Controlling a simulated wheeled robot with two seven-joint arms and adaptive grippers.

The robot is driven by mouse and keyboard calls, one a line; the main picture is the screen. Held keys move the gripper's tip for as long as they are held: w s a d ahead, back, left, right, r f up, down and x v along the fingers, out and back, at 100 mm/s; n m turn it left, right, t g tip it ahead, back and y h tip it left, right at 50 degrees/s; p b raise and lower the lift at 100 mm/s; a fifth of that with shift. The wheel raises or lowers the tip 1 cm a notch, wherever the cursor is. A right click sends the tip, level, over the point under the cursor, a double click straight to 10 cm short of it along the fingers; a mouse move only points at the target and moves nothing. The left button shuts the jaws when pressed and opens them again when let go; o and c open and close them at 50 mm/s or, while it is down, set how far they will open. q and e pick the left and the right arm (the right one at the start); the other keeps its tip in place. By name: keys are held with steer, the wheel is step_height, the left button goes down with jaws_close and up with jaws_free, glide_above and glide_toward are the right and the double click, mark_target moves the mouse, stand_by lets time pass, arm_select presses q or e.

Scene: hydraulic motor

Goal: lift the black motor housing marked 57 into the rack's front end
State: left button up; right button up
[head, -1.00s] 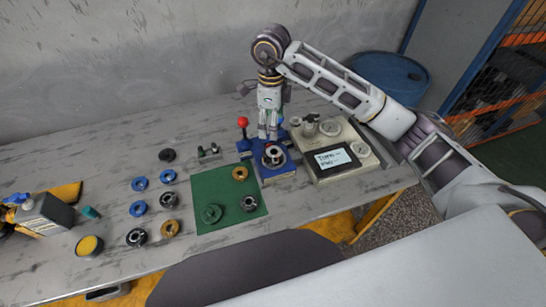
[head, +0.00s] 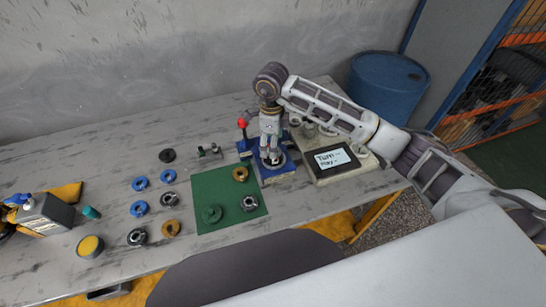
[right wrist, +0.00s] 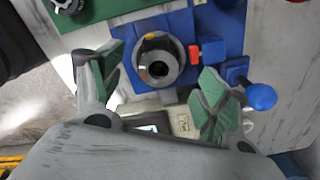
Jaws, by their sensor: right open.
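Several dark ring-shaped housings lie on the table: one at the back (head: 167,155), one mid-left (head: 168,201), one at the front left (head: 137,237) and one on the green mat (head: 249,203). No number 57 is readable on any. A dark grey round part (right wrist: 158,65) sits in the blue fixture (right wrist: 125,97). My right gripper (head: 271,158) points down over that part, its open fingers (right wrist: 162,88) apart on either side of it in the right wrist view, with no visible contact. A small rack-like holder (head: 210,152) stands behind the mat.
A beige console with a screen (head: 336,159) stands right of the fixture. A red-knobbed lever (head: 242,124) rises at the fixture's left. The table's back left is clear.

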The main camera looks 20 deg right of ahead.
steer(key=shift+f, duration=0.5)
steer(key=shift+s+d+f, duration=0.1)
steer(key=shift+f, duration=0.25)
steer(key=shift+f+p, duration=0.35)
steer(key=shift+f, duration=1.2)
steer(key=shift+d+f, duration=0.1)
steer(key=shift+f, duration=0.15)
arm_select(q)
steer(key=shift+s+d+r, duration=0.15)
steer(key=shift+d+r, duration=0.05)
steer(key=shift+d, duration=0.25)
steer(key=shift+s+d+r, duration=0.15)
steer(key=shift+d, duration=0.3)
steer(key=shift+a, duration=0.15)
